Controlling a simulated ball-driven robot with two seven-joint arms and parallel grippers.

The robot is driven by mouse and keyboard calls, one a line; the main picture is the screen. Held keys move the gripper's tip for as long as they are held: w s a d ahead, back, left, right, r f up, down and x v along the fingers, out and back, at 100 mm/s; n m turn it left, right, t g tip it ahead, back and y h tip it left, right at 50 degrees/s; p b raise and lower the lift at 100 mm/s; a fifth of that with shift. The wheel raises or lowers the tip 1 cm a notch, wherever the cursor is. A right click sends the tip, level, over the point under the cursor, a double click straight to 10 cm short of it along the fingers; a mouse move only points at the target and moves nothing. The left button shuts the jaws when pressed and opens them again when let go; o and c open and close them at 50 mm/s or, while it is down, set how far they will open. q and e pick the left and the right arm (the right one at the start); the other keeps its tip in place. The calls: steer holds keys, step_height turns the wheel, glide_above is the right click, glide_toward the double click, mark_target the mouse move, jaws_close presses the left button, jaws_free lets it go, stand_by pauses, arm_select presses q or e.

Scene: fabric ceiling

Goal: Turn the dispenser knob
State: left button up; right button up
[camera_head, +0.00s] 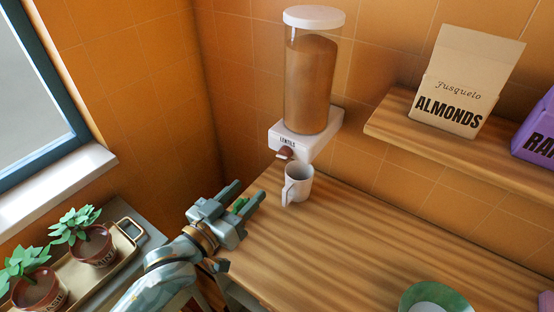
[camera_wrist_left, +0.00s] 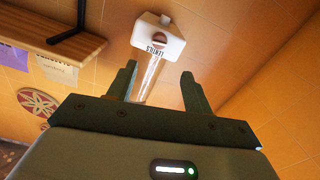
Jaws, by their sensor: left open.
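The lentil dispenser (camera_head: 309,85) is a tall clear cylinder with a white lid and a white base labelled "LENTILS", mounted on the tiled wall. Its reddish-brown knob (camera_head: 286,153) sits on the front of the base. A white mug (camera_head: 297,184) stands upright on the wooden counter below the knob. My left gripper (camera_head: 247,194) is open and empty, left of the mug and apart from the knob. In the left wrist view the dispenser (camera_wrist_left: 149,75) appears between the fingers, with its knob (camera_wrist_left: 159,38) beyond the tips. My right gripper is not in view.
A wooden shelf (camera_head: 390,131) at the right holds an almonds box (camera_head: 462,85) and a purple box (camera_head: 538,132). Potted plants (camera_head: 90,243) stand on a tray at the lower left. A green-rimmed plate (camera_head: 435,299) lies at the counter's front. The counter right of the mug is clear.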

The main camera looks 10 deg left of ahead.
mark_target(283, 154)
arm_select(q)
steer(key=x, duration=1.2)
steer(key=shift+w+d+b, duration=0.2)
steer(key=shift+w+b, duration=0.15)
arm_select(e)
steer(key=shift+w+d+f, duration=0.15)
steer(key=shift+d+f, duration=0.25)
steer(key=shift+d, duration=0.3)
arm_select(q)
steer(key=c, duration=1)
steer(key=m+p, duration=0.2)
steer(key=m, duration=0.1)
steer(key=shift+r+p, duration=0.3)
steer(key=shift+p, duration=0.1)
steer(key=shift+m+p, duration=0.3)
steer(key=shift+m, duration=0.4)
steer(key=shift+f, duration=0.3)
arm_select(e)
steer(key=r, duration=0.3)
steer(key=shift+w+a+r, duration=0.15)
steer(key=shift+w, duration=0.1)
